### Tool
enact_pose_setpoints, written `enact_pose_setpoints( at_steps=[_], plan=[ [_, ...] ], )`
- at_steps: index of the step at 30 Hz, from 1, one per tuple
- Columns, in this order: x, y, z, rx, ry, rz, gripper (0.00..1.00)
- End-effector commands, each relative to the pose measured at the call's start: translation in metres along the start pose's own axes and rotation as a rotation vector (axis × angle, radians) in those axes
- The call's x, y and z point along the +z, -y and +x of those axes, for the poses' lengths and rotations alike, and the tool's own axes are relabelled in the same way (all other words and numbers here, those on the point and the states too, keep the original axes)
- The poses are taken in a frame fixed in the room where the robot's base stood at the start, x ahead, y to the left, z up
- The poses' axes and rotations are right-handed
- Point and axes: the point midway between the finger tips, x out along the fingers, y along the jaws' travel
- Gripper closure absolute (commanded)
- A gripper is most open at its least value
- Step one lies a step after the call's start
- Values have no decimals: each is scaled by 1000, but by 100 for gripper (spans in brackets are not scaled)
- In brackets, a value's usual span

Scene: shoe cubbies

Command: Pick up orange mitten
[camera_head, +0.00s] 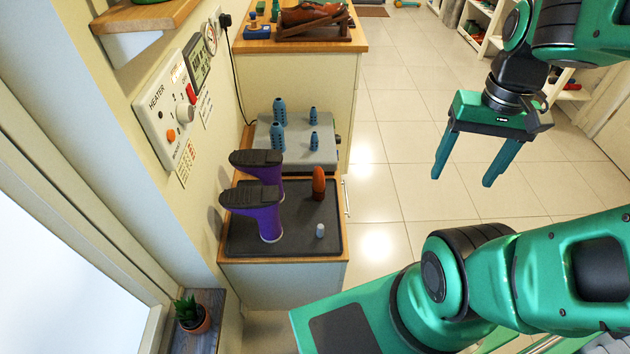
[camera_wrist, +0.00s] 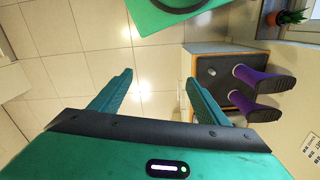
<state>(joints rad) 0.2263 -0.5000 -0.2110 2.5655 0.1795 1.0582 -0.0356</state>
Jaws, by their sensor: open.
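The orange mitten (camera_head: 319,183) stands upright on the dark tray (camera_head: 296,240) of the low cabinet, right of the purple boots in the head view. I do not see it in the wrist view; my finger may cover it. My gripper (camera_head: 463,181) is open and empty, pointing down over the floor to the right of the cabinet and apart from the mitten. In the wrist view my gripper (camera_wrist: 158,77) shows both fingers spread, with floor between them.
Two purple boots (camera_head: 268,222) stand upside down left of the mitten. A small pale peg (camera_head: 320,231) is in front of it. A grey drying unit with blue pegs (camera_head: 278,112) stands behind. A heater panel (camera_head: 167,115) is on the left wall. The tiled floor (camera_head: 400,130) is clear.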

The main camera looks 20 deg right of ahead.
Motion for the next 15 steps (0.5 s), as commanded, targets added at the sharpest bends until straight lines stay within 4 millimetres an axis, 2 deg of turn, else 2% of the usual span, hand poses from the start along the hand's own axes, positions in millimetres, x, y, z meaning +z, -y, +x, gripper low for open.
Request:
enact_pose_setpoints(
  at_steps=[1, 2, 3, 5, 11, 15],
  plan=[
    [-5, 2, 2, 3, 8, -20, 19],
    [-9, 4, 3, 4, 13, -39, 12],
    [-22, -3, 5, 5, 20, -70, 12],
    [-34, 1, 10, 4, 35, -127, 12],
    [-78, 25, 37, -34, 89, -369, 12],
    [-107, 42, 64, -91, 120, -535, 12]
  ],
)
